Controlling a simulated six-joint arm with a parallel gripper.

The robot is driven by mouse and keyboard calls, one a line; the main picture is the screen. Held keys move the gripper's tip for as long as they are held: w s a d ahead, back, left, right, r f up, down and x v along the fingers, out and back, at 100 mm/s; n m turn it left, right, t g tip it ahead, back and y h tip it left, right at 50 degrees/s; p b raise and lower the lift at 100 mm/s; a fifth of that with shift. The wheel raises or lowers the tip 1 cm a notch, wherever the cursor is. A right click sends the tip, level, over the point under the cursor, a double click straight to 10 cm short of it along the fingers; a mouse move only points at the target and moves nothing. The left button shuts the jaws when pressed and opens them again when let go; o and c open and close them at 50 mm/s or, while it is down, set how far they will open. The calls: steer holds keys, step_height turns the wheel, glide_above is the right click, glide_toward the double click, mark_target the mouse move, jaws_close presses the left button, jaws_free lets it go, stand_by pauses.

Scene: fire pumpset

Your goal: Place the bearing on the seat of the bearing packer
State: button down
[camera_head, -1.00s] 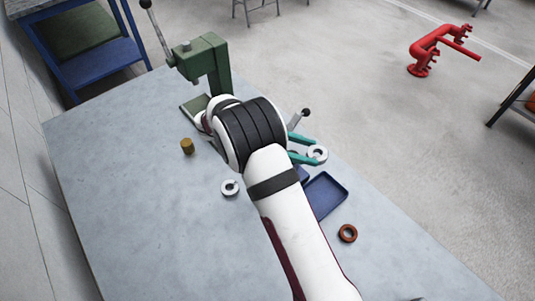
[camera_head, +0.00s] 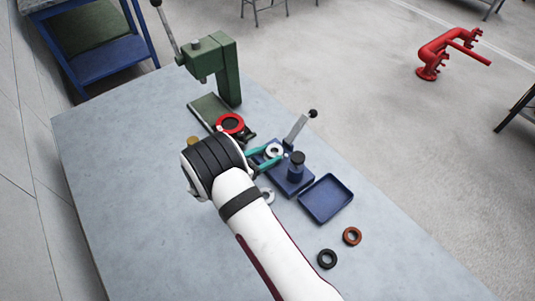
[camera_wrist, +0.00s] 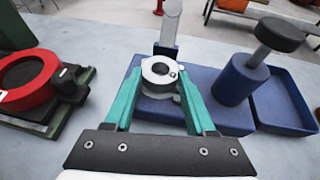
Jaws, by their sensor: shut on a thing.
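My gripper (camera_head: 268,153), with teal fingers, is shut on a silver ring-shaped bearing (camera_wrist: 159,71), held flat between the fingertips. The bearing also shows in the head view (camera_head: 274,150). The bearing packer (camera_head: 290,181) has a dark blue base, a grey lever with a black ball, and a blue cylinder with a black knob (camera_wrist: 280,34) to the right. In the wrist view the bearing appears over a silvery round seat (camera_wrist: 160,92) on the base, which it partly hides. I cannot tell whether bearing and seat touch.
A blue tray (camera_head: 326,199) lies right of the packer. Nearer are a rust-red ring (camera_head: 352,236) and a black ring (camera_head: 327,259). A green press (camera_head: 217,62) stands behind, with a red ring (camera_head: 230,123) by its base. My arm partly hides a silvery piece (camera_head: 267,196).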

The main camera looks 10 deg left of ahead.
steer(key=shift+c, duration=1.1)
jaws_free()
